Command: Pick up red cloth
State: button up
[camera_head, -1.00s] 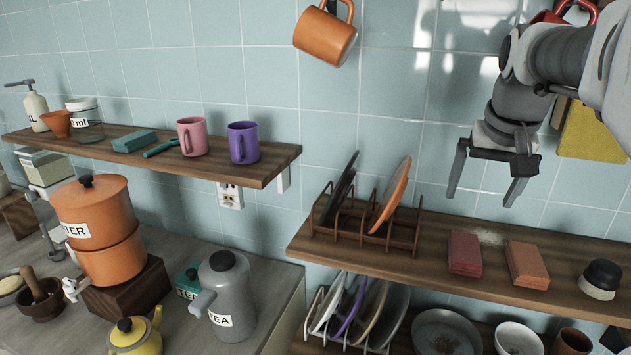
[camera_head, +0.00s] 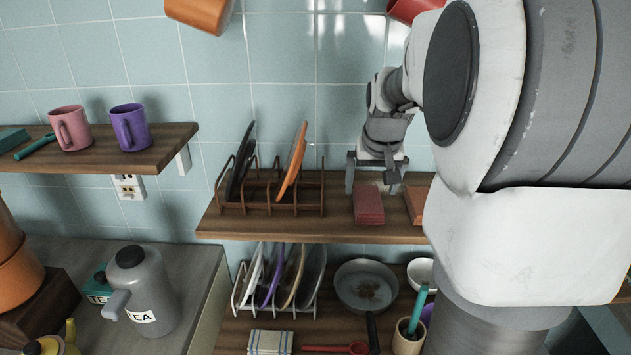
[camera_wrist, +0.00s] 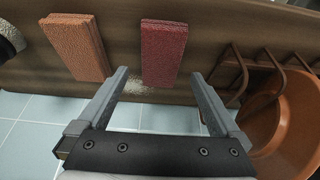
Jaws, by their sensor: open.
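The red cloth (camera_head: 368,205) is a folded dark red block lying on the upper right wooden shelf. In the wrist view the red cloth (camera_wrist: 163,52) lies ahead of the fingertips, roughly between their lines and a little left of centre. My gripper (camera_head: 374,185) is open and empty, just behind and above the cloth in the head view. Whether a finger touches the cloth cannot be told.
An orange cloth (camera_wrist: 76,46) lies beside the red one. A brown dish rack (camera_head: 262,192) with an orange plate (camera_head: 293,160) and a dark plate stands at the shelf's left. Pale crumbs (camera_wrist: 136,84) lie on the shelf. Below are a pan (camera_head: 366,286) and a plate rack.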

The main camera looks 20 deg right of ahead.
aim_at(369, 199)
jog(key=x, duration=0.4)
jog(key=shift+f, duration=0.25)
jog(key=shift+c, duration=0.3)
jog(key=c, duration=1.2)
